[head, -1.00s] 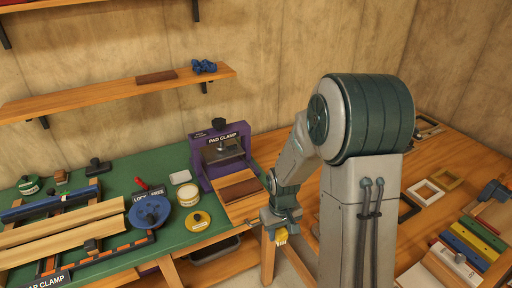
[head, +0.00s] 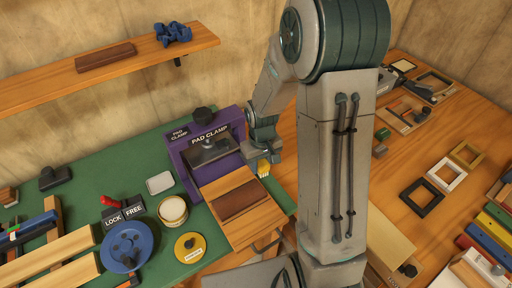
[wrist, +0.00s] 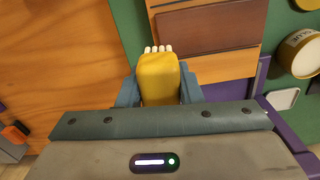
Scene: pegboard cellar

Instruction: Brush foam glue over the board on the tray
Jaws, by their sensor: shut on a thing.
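My gripper (head: 263,152) is shut on a yellow brush (wrist: 160,78) with white bristles. In the head view the brush (head: 263,169) hangs just right of the wooden tray (head: 232,182), beside the purple pad clamp (head: 188,158). A dark brown board (head: 240,200) lies across the tray. In the wrist view the bristles are near the left end of the board (wrist: 208,31), over or beside the tray's edge; whether they touch is unclear. The open glue tub (head: 173,209) stands on the green bench left of the tray; it also shows in the wrist view (wrist: 300,54).
A white dish (head: 160,183), a yellow round tin (head: 190,247) and a blue round knob (head: 126,246) sit on the green mat. A shelf (head: 105,70) hangs above. On the right, a wooden bench holds frames (head: 447,174) and coloured strips.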

